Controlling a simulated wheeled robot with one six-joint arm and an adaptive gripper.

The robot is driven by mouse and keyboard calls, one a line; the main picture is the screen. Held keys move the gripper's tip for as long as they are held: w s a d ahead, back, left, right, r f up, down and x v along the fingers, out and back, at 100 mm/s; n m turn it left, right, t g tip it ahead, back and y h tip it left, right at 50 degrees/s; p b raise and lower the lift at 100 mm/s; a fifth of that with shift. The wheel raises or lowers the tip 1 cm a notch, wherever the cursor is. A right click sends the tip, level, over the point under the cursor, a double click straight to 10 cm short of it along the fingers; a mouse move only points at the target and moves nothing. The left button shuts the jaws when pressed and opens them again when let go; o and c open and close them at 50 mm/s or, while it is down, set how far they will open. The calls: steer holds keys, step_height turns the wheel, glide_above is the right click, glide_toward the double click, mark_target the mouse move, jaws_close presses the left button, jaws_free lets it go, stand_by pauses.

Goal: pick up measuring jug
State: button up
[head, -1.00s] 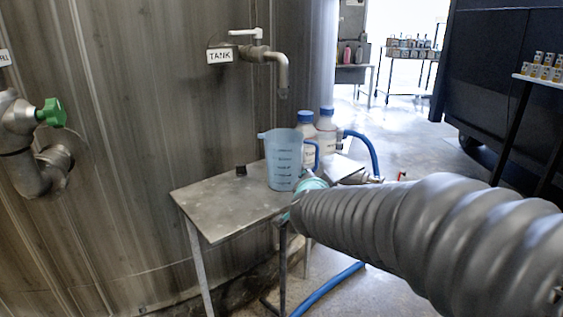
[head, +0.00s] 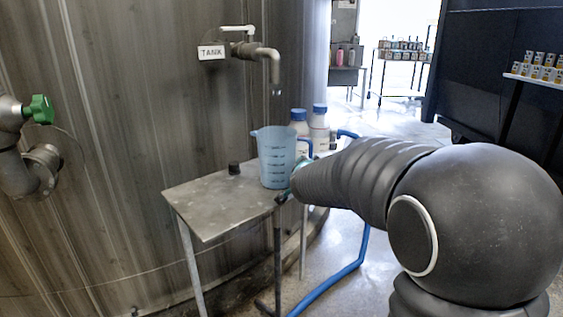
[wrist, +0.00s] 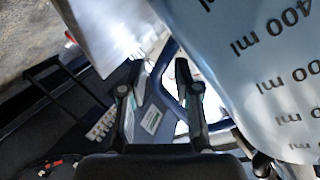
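The measuring jug (head: 275,160) is translucent blue with dark graduation marks. It stands upright on the small metal table (head: 205,210), its handle to the right. In the wrist view the jug (wrist: 270,75) fills the upper right, its printed marks upside down. Its blue handle (wrist: 157,82) shows as a loop near my fingers. My gripper (wrist: 158,74) is open, with part of the handle appearing between the two fingertips; I cannot tell whether they touch it. In the head view my arm hides most of the gripper beside the jug's lower right.
Two white bottles with blue caps (head: 319,128) stand close behind the jug. A small black cap (head: 234,168) lies left of it. The tank tap (head: 270,58) hangs above. A blue hose (head: 335,278) runs to the floor. The table's front left is clear.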

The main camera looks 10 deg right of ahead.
steer(key=shift+w, duration=0.2)
jaws_close()
steer(key=shift+r, duration=0.15)
